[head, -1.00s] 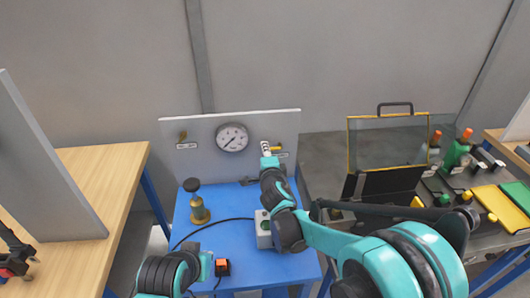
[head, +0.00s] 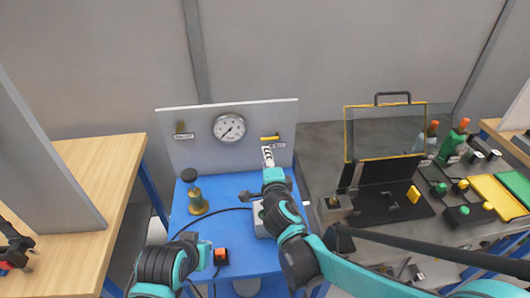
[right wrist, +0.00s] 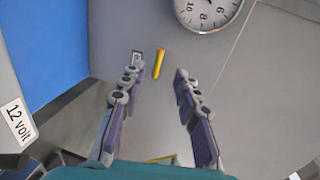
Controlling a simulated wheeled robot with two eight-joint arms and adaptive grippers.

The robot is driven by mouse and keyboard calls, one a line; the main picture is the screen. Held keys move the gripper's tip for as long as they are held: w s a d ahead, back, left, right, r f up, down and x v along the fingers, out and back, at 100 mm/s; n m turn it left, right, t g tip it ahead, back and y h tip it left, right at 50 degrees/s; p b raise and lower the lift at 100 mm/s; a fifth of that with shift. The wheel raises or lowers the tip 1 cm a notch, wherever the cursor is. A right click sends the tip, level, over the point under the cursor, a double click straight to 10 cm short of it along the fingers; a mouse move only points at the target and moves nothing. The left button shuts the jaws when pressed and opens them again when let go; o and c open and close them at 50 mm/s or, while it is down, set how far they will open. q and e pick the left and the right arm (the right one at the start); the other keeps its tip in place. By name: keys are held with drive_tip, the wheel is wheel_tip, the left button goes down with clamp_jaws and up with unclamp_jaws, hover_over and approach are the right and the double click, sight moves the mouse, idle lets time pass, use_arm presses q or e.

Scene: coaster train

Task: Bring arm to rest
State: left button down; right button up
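My right gripper (head: 268,157) is just below the yellow lever (head: 269,138) on the right of the upright grey panel (head: 200,155). The lever lies level above a small label. In the right wrist view my right gripper (right wrist: 158,70) has its two fingers spread apart with nothing held. The yellow lever (right wrist: 159,62) shows beyond the gap between the fingertips. I cannot tell the distance to it.
A brass valve (head: 195,200) and an orange switch (head: 221,257) stand on the table with a black cable. A bench with an open black case (head: 382,203) is at the right.

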drive_tip(key=shift+s+r, duration=0.1)
drive_tip(key=shift+s, duration=0.25)
drive_tip(key=shift+d, duration=0.1)
drive_tip(key=s+d+f+n+g+h, duration=0.1)
drive_tip(key=s+d+n+g+h, duration=0.2)
drive_tip(key=d, duration=0.5)
drive_tip(key=s+d+f+n+g+h, duration=0.1)
drive_tip(key=s+d+n, duration=0.2)
drive_tip(key=s+d, duration=0.35)
drive_tip(key=s+d+f+n+g, duration=0.2)
drive_tip(key=s+d+f+n, duration=0.1)
drive_tip(key=s, duration=0.4)
drive_tip(key=s+d+f+n+g+y, duration=0.1)
drive_tip(key=s+d+f+n+g, duration=0.1)
drive_tip(key=s+n, duration=0.4)
drive_tip(key=shift+s+d+f+n+g, duration=0.3)
drive_tip(key=shift+s+d+f, duration=0.3)
drive_tip(key=shift+d+f, duration=0.05)
